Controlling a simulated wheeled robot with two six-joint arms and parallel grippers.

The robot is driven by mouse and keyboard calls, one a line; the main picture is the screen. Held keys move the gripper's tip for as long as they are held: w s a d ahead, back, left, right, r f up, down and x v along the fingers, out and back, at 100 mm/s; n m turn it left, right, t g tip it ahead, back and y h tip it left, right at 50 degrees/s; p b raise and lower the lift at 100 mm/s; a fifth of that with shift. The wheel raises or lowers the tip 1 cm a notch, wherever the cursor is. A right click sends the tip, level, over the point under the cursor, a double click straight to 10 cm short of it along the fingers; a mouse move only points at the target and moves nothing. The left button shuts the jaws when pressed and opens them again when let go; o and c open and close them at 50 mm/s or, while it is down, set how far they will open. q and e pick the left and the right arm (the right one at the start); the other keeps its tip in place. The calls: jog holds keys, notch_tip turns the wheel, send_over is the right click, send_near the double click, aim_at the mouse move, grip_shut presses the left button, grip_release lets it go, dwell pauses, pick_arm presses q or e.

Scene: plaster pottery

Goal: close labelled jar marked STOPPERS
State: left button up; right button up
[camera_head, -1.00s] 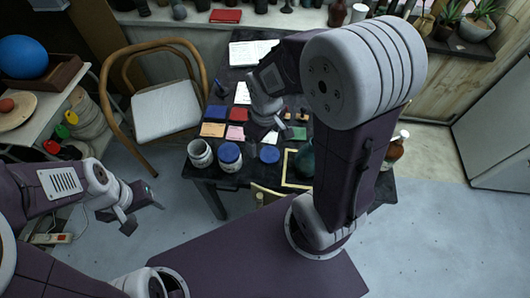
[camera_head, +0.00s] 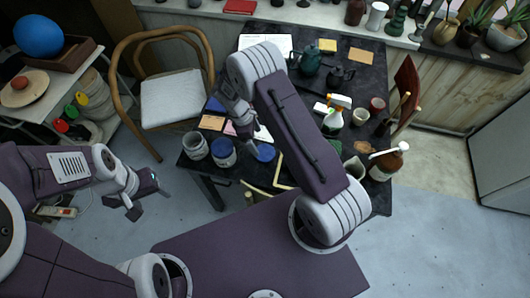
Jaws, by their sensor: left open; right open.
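An open-topped pale jar (camera_head: 195,147) stands at the front left of the dark table. Beside it stands another pale jar with a blue top (camera_head: 222,153). A separate blue round lid (camera_head: 264,153) lies on the table right of them. I cannot read any label, so I cannot tell which jar is marked STOPPERS. My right gripper (camera_head: 250,138) is open and empty, pointing down above the table near the blue lid, partly hidden by its own wrist. My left gripper (camera_head: 147,193) is open and empty over the floor, left of the table.
A wooden chair (camera_head: 172,102) stands left of the table. Coloured cards (camera_head: 212,122) lie behind the jars.

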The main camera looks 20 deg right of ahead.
aim_at(264, 152)
jog(key=x, duration=0.3)
jog(key=shift+p, duration=0.35)
jog(key=shift+d+f, duration=0.15)
jog(key=shift+f, duration=0.25)
jog(key=shift+s+f, duration=0.1)
jog(key=p+x, duration=0.1)
jog(key=x, duration=0.4)
jog(key=shift+d, duration=0.2)
jog(key=c, duration=1.1)
